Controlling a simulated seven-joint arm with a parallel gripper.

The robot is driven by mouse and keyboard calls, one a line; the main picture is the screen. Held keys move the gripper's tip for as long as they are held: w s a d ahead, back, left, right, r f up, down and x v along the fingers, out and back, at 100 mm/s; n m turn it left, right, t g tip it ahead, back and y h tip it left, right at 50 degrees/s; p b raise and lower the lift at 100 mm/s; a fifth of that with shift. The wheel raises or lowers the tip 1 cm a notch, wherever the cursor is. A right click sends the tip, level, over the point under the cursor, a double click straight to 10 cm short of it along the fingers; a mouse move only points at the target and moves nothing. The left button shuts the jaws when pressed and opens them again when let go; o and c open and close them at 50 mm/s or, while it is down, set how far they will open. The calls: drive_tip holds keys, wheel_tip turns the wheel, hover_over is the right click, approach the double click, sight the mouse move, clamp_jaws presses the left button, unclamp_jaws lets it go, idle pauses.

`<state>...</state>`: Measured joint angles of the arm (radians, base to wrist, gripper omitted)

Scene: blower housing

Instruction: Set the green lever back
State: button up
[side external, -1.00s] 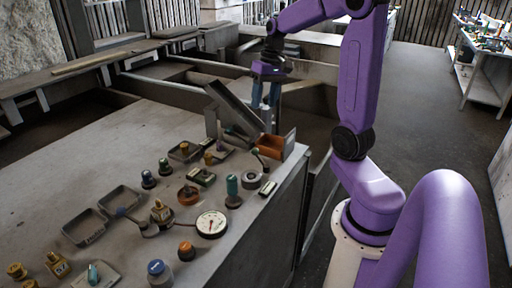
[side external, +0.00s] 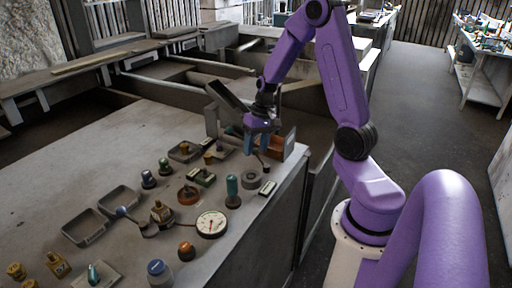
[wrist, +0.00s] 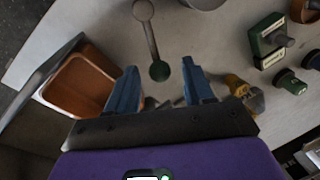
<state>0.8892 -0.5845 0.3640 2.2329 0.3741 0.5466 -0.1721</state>
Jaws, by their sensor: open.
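The green lever (wrist: 151,38) shows in the wrist view as a thin grey arm. It has a dark green ball knob (wrist: 159,70) at its near end and a pale rounded base at the top edge. My gripper (wrist: 160,82) is open, with its blue fingers on either side of the knob and a gap on both sides. I cannot tell contact or height from this view. In the side view, my gripper (side external: 257,143) is low over the bench's right part and hides the knob. Only a bit of the lever's arm (side external: 263,161) shows below the fingers.
An orange-brown open bin (wrist: 78,84) is left of my fingers, beside a tilted grey panel (wrist: 38,76). A brass fitting (wrist: 243,92) is close to the right finger. The bench (side external: 120,150) holds several knobs, trays and a round gauge (side external: 211,224).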

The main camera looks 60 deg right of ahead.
drive_tip(key=shift+f, duration=0.2)
clamp_jaws()
